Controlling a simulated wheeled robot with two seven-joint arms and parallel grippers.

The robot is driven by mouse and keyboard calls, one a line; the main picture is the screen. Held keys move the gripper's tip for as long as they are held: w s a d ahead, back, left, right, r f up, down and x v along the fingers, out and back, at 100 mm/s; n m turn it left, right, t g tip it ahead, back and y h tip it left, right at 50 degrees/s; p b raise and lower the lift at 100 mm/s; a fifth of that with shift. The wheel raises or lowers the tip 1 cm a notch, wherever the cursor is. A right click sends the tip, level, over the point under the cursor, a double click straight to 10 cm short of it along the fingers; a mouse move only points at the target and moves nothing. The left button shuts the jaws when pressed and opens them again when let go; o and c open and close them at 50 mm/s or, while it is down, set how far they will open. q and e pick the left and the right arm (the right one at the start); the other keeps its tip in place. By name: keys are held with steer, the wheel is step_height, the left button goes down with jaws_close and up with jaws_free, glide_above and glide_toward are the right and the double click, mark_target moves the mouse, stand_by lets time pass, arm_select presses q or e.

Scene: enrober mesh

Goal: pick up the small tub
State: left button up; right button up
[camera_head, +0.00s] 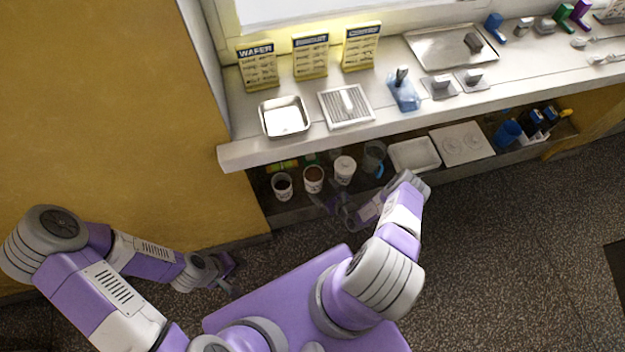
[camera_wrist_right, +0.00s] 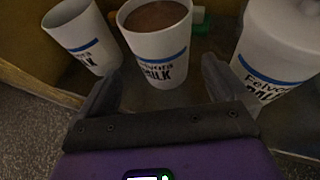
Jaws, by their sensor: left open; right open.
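Three white tubs with a blue stripe and dark lettering stand on the lower shelf in the head view. In the right wrist view, the brown-filled middle tub (camera_wrist_right: 160,55) stands just ahead between the fingers of my open, empty right gripper (camera_wrist_right: 158,82). The left tub (camera_wrist_right: 82,38) and lidded tub (camera_wrist_right: 280,50) are outside the fingers. My right gripper (camera_head: 322,203) is before the shelf. My left gripper (camera_head: 230,277) is low, away from the shelf.
A grey jug (camera_head: 374,156), a white tray (camera_head: 414,154) and a white panel (camera_head: 462,143) are right of the tubs. The counter (camera_head: 235,152) overhangs the shelf, with a metal pan (camera_head: 284,117) and a rack (camera_head: 346,106) on it. Green and orange items lie behind the tubs.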

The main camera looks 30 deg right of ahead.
mark_target(320, 185)
steer(key=b+x, duration=0.3)
steer(key=x, duration=0.3)
steer(key=shift+d, duration=0.2)
steer(key=shift+r, duration=0.1)
steer(key=c, duration=1.3)
steer(key=shift+c, duration=0.4)
steer(key=shift+r, duration=0.1)
